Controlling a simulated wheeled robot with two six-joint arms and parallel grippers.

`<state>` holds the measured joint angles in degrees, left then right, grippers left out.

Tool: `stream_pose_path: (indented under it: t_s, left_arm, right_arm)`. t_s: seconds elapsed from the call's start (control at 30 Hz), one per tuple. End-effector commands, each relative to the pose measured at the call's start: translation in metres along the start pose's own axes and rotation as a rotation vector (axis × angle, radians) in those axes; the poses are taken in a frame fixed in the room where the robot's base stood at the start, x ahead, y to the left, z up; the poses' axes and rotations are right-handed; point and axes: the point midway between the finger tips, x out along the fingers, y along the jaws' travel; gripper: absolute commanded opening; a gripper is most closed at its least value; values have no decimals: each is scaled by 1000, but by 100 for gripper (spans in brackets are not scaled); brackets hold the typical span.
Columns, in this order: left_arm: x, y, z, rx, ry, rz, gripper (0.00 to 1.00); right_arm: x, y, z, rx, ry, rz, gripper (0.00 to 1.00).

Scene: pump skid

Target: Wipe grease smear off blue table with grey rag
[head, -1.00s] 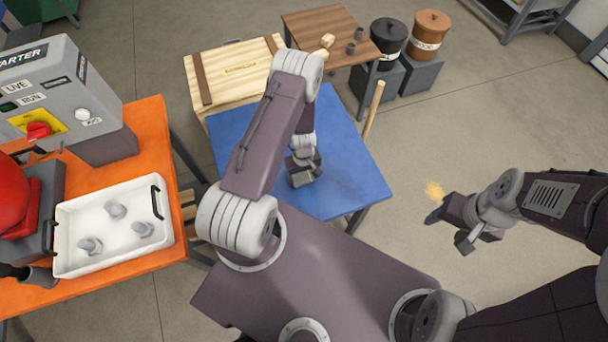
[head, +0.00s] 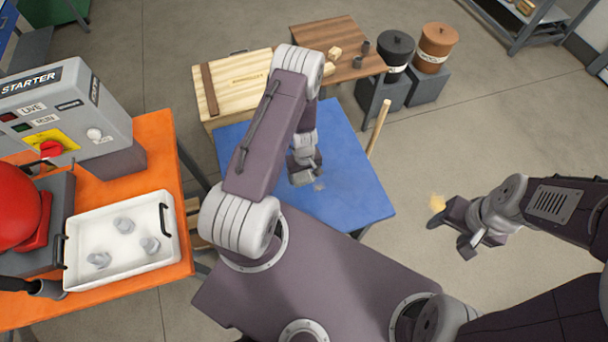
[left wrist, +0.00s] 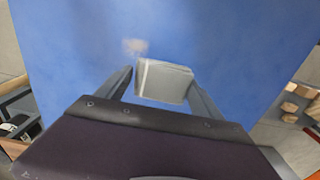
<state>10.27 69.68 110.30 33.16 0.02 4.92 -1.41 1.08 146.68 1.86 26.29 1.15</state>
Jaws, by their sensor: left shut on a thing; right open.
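The blue table (head: 350,190) stands in the middle of the head view, partly hidden by my left arm. My left gripper (head: 303,172) is over it, shut on the grey rag, a folded light grey block (left wrist: 165,82) clear between the fingers in the left wrist view. A small greyish smear (head: 319,187) marks the blue top beside the gripper. In the left wrist view the smear (left wrist: 135,46) lies just beyond the rag's upper left corner. I cannot tell whether the rag touches the table. My right gripper (head: 453,232) is open and empty, right of the table.
An orange table (head: 150,280) at left holds a white tray (head: 165,265) with several grey parts and a starter box (head: 75,115). A wooden crate (head: 237,85), a brown table (head: 335,40) and two lidded bins (head: 436,45) stand behind. A wooden handle (head: 379,128) rises at the blue table's edge.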

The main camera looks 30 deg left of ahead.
Motion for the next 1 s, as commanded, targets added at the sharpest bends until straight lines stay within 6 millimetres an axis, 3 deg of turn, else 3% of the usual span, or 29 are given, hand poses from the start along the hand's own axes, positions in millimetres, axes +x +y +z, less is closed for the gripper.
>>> stream_pose_path:
  t_s: [0.33, 1.0]
  left_arm:
    - [-32, -2, 0, 2, -1, -1, 32]
    - [-32, -2, 0, 26, 0, 0, 32]
  right_arm:
    - [-28, -1, -3, 0, 0, 0, 58]
    - [-28, -1, -3, 0, 0, 0, 58]
